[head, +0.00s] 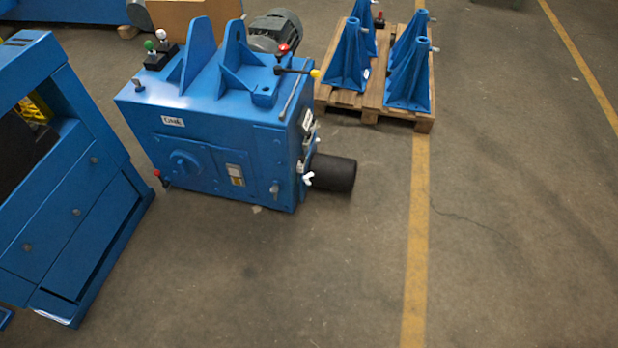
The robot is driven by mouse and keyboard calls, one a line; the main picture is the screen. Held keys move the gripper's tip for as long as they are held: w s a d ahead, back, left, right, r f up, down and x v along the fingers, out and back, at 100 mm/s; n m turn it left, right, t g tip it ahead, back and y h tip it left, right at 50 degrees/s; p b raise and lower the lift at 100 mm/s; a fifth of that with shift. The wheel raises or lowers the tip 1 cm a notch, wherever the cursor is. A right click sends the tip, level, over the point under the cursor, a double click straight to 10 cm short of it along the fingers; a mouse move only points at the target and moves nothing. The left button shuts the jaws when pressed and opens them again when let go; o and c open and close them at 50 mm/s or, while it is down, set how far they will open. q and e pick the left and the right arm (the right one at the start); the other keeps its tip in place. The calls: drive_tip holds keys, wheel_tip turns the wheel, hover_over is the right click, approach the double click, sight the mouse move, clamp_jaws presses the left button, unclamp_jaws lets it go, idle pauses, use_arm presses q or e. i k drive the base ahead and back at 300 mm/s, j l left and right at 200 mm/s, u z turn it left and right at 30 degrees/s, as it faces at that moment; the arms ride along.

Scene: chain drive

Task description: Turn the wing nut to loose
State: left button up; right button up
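A small white wing nut (308,179) sits low on the right end of a blue machine (215,150), near its front right corner. A dark cylinder (334,173) sticks out of the machine just right of it. How tight the wing nut is cannot be told from here. Neither of my grippers shows in the head view.
Another blue machine (75,205) stands at the left. A wooden pallet (425,124) with several blue stands (410,80) is at the back. The floor (510,220) at front and right is clear.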

sight(310, 175)
drive_tip(key=l+z, duration=0.25)
drive_tip(key=i+l+z, duration=0.1)
drive_tip(key=z, duration=0.25)
drive_tip(key=i+z, duration=0.2)
drive_tip(key=z, duration=0.15)
drive_tip(key=i+l+z, duration=0.1)
drive_tip(key=z, duration=0.3)
drive_tip(key=i, duration=1.2)
drive_tip(key=i+u, duration=0.1)
drive_tip(key=i, duration=1.15)
drive_tip(key=i+l, duration=0.15)
drive_tip(key=i, duration=1.05)
drive_tip(key=u, duration=0.4)
drive_tip(key=i+u, duration=0.15)
drive_tip(key=u, duration=0.25)
drive_tip(key=l+u, duration=0.1)
drive_tip(key=u, duration=0.3)
drive_tip(key=i+u, duration=0.1)
drive_tip(key=u, duration=2.15)
